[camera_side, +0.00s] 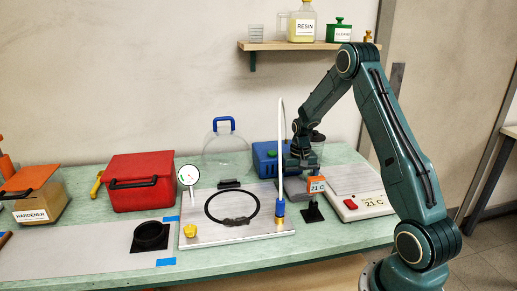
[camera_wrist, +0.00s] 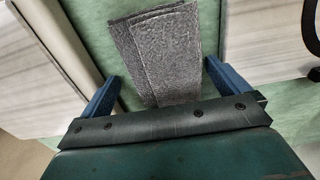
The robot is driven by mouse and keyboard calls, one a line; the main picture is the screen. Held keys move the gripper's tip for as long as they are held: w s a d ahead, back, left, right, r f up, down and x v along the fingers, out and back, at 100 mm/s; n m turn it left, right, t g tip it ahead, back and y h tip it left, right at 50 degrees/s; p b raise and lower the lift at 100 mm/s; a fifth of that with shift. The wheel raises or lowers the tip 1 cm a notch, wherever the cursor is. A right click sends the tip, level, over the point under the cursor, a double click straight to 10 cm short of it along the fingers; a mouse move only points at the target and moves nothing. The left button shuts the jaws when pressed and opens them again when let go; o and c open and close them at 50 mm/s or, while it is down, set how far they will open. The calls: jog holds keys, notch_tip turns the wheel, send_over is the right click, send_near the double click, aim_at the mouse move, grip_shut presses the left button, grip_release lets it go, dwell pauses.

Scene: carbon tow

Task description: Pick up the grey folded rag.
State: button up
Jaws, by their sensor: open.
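The grey folded rag (camera_wrist: 162,55) lies on the green bench top in the wrist view, folded in layers with its near end hidden behind my gripper's dark front edge. My gripper (camera_wrist: 160,78) is open, with one blue finger on each side of the rag. The rag lies between them with a gap on both sides, and no contact shows. In the side view my gripper (camera_side: 298,166) points down over the bench between the metal plate and the white hot plate. The rag is hard to make out there.
A blue box (camera_side: 265,158) stands behind. A red toolbox (camera_side: 140,180) is farther left.

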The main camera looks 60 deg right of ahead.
aim_at(297, 183)
dwell(0.5)
jog(key=c, duration=1)
jog(key=shift+r, duration=0.15)
jog(key=shift+c, duration=0.2)
notch_tip(297, 183, up, 20)
jog(key=shift+f, duration=0.2)
jog(key=w+a+f+n, duration=0.3)
jog(key=a+f, duration=0.1)
jog(key=a, duration=0.5)
jog(key=w+a+f+n, duration=0.3)
jog(key=a+f, duration=0.1)
jog(key=a, duration=0.5)
jog(key=w+a+f+n, duration=0.3)
jog(key=a+f, duration=0.1)
jog(key=a, duration=0.6)
jog(key=shift+w+f, duration=0.1)
jog(key=shift+f, duration=0.05)
